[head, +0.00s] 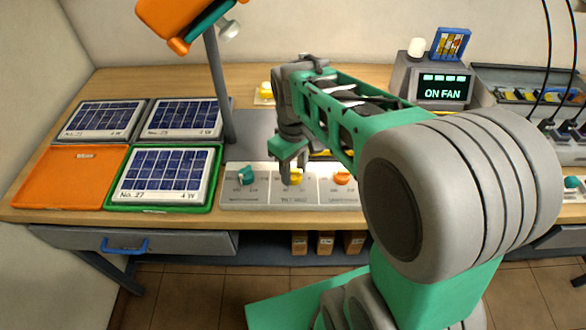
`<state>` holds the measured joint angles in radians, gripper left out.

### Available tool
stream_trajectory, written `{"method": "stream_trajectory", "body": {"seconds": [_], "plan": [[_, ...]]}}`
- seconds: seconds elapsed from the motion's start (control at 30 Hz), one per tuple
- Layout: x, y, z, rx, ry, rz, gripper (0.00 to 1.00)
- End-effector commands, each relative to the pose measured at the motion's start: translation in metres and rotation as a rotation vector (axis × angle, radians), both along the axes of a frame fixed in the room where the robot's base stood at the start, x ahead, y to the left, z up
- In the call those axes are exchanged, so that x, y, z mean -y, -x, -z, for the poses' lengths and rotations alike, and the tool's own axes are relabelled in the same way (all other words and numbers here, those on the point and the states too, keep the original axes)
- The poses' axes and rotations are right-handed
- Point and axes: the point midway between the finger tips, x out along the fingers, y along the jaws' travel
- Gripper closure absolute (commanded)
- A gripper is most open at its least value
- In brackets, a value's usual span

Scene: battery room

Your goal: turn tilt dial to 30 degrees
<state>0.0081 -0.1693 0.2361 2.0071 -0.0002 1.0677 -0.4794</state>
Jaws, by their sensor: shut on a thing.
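A pale control panel (264,196) lies along the front of the bench with three dials on it. The left dial is teal (246,175), the middle one yellow (295,179), the right one orange (342,178). The printed labels are too small to read, so I cannot tell which is the tilt dial or its angle. My gripper (290,170) reaches down from above at the middle dial, its green fingers shut on the yellow dial. The fingers partly hide the yellow dial.
Solar panels (160,175) in trays and an empty orange tray (70,178) lie at left. A grey post (218,85) carries an orange and teal head (185,22). A display (444,87) reading "ON FAN" stands behind my arm. A drawer (150,240) is below.

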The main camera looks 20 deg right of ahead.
Motion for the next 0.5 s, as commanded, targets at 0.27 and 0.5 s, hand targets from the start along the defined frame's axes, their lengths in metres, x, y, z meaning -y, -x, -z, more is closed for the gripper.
{"method": "stream_trajectory", "body": {"seconds": [0.27, 0.5], "plan": [[0.0002, -0.0001, -0.0003, 0.0, 0.0, 0.001, 1.0], [0.0003, -0.0001, -0.0005, 0.0, 0.0, 0.028, 1.0]]}}
